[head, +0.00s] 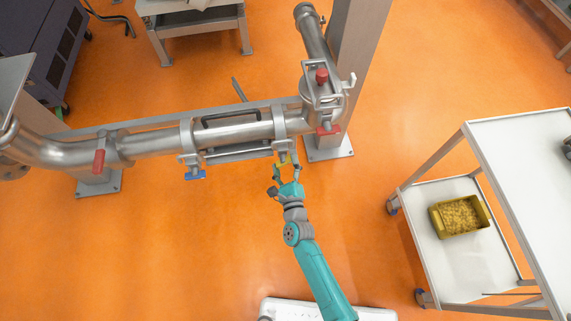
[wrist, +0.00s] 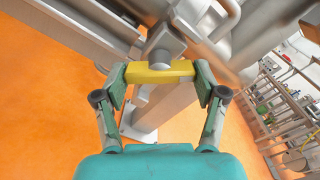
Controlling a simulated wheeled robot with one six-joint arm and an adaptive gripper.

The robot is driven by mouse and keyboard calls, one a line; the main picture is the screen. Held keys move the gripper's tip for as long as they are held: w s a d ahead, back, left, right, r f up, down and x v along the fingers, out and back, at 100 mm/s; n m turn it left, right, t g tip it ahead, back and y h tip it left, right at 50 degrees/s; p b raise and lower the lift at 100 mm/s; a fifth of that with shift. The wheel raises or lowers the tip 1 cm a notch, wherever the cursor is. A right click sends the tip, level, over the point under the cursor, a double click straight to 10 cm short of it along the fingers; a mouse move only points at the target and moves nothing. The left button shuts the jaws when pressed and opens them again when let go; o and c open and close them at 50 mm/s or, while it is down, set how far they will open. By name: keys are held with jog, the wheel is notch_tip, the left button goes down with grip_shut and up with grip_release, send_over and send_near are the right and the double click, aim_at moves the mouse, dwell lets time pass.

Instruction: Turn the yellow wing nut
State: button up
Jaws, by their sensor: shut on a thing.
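The yellow wing nut (wrist: 158,72) sits on the end of a grey bolt at a pipe clamp, in the middle of the wrist view. My gripper (wrist: 158,82) has a finger at each end of it and is shut on it. In the head view my gripper (head: 284,172) is at the clamp right of the pipe's middle, and only a small part of the yellow wing nut (head: 283,159) shows there. A blue wing nut (head: 195,175) is on the clamp to the left.
The steel pipe (head: 155,140) runs across the head view, with red handles (head: 98,161) on it. A grey post (head: 352,60) stands behind. A white cart (head: 515,150) with a yellow bin (head: 436,222) is at the right. The orange floor at the lower left is clear.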

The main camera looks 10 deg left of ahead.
jog(key=shift+d+f, duration=0.1)
jog(key=o, duration=1.1)
jog(key=shift+o, duration=0.2)
jog(key=v, duration=1.2)
